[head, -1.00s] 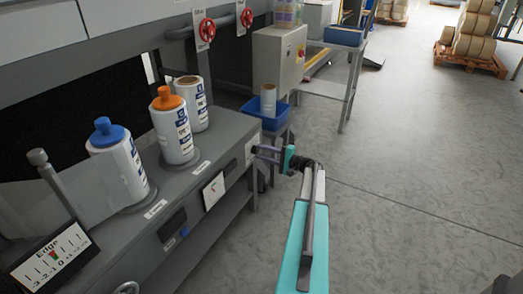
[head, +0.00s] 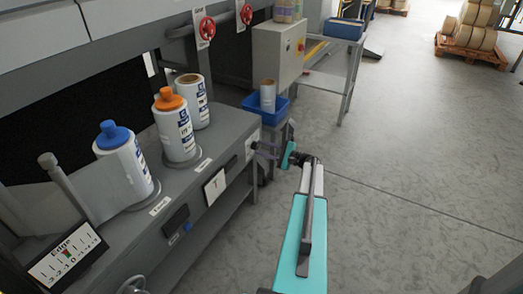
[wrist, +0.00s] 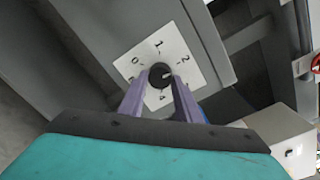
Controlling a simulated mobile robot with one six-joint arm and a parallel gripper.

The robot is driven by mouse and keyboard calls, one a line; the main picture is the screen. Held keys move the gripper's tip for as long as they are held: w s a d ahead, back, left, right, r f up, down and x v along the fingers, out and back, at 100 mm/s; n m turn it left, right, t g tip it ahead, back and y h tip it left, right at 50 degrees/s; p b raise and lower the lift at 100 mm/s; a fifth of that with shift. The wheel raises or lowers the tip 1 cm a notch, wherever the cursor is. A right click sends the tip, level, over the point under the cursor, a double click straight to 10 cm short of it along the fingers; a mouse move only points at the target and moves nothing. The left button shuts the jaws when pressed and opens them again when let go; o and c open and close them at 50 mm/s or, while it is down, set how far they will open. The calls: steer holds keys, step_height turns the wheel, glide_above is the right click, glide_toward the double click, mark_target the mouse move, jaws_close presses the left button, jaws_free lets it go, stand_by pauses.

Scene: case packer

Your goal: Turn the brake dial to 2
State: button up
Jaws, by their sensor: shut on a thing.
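The brake dial is a black round knob (wrist: 160,75) on a white square plate (wrist: 145,50) in the wrist view. The numbers 0, 1, 2 and 4 show around it; 2 is at the upper right. A small light mark seems to sit on the knob's right side, but its exact setting is hard to tell. My gripper (wrist: 160,90) is shut on the knob, with a purple finger on either side. In the head view my gripper (head: 262,149) is at the bench's far end, where the plate (head: 252,143) shows edge-on.
The grey bench (head: 150,225) carries a blue-capped roll (head: 125,170), an orange-capped roll (head: 175,130) and another roll (head: 193,102). A blue bin (head: 262,108) stands just beyond my gripper. The floor (head: 420,150) to the right is clear.

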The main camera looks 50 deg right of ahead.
steer(key=o, duration=1.1)
steer(key=shift+c, duration=0.2)
steer(key=v, duration=1.3)
steer(key=shift+s+p, duration=0.35)
steer(key=shift+s, duration=0.05)
steer(key=shift+d, duration=0.15)
